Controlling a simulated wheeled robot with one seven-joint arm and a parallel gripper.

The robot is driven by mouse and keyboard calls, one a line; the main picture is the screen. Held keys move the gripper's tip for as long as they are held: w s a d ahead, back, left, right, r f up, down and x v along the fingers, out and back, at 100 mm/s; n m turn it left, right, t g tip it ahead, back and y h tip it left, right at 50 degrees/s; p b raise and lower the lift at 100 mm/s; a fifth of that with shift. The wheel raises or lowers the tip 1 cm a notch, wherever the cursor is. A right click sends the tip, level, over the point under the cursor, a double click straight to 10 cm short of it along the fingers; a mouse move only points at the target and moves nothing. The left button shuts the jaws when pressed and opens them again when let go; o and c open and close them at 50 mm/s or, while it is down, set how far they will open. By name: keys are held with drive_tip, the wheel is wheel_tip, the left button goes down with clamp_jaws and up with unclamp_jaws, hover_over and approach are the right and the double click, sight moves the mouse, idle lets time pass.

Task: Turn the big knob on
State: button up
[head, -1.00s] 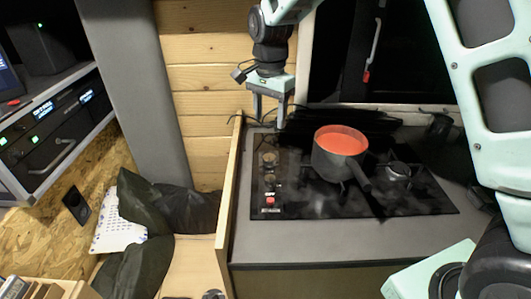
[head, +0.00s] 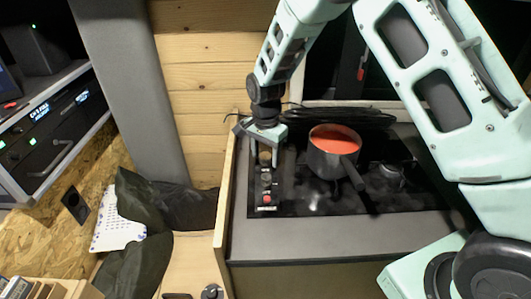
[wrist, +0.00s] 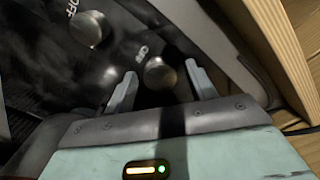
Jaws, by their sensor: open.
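The black cooktop (head: 300,195) has a column of round metallic knobs along its left side. The rearmost knob (head: 265,158) sits below my gripper (head: 265,153). In the wrist view a round metallic knob (wrist: 159,74) lies between the two open fingers of my gripper (wrist: 161,72), with a small gap on each side. A second knob (wrist: 91,28) is at the upper left of that view, beside an "OFF" mark. I cannot tell how either knob is turned. My gripper is open and holds nothing.
A grey pot (head: 322,162) with red contents stands on the cooktop just right of my gripper, its handle pointing toward the front. A red switch (head: 266,198) is at the panel's front. A wooden side board (head: 228,195) rises close on the left. The grey counter front is clear.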

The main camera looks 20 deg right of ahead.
drive_tip(key=c, duration=1)
drive_tip(key=shift+o, duration=0.2)
drive_tip(key=shift+n, duration=0.4)
drive_tip(key=n, duration=0.3)
drive_tip(key=shift+n, duration=0.3)
drive_tip(key=n, duration=0.4)
drive_tip(key=shift+n, duration=0.3)
drive_tip(key=n, duration=0.4)
drive_tip(key=shift+n, duration=2.5)
